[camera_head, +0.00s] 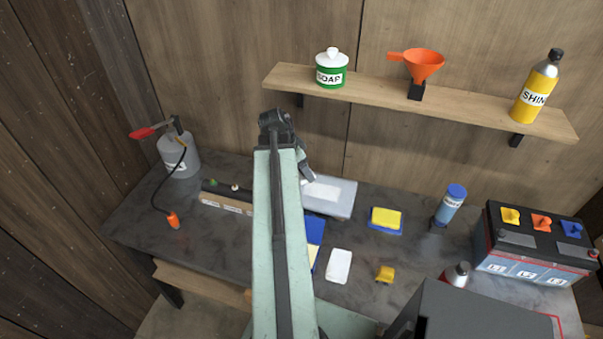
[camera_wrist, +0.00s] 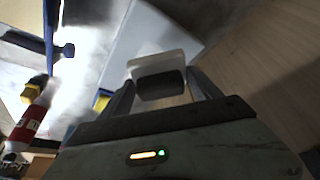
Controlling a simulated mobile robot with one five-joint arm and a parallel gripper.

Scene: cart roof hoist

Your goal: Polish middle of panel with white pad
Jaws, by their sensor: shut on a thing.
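A light grey panel (camera_head: 342,197) with a paler patch lies on the dark workbench near the back wall, partly behind my arm. In the wrist view the panel (camera_wrist: 150,34) spreads beyond my fingers. My gripper (camera_wrist: 163,84) is shut on a dark grip with a white pad (camera_wrist: 158,62) at its far side. In the head view, the end of my arm is at the panel's left part and the held pad is mostly hidden. I cannot tell whether the pad touches the panel.
A white flat piece (camera_head: 339,266), a yellow block (camera_head: 385,273), a yellow sponge on blue (camera_head: 386,219), a blue bottle (camera_head: 452,205) and a battery (camera_head: 530,250) stand right of my arm. A grey can (camera_head: 178,158) is at left. A shelf (camera_head: 450,105) overhangs the back.

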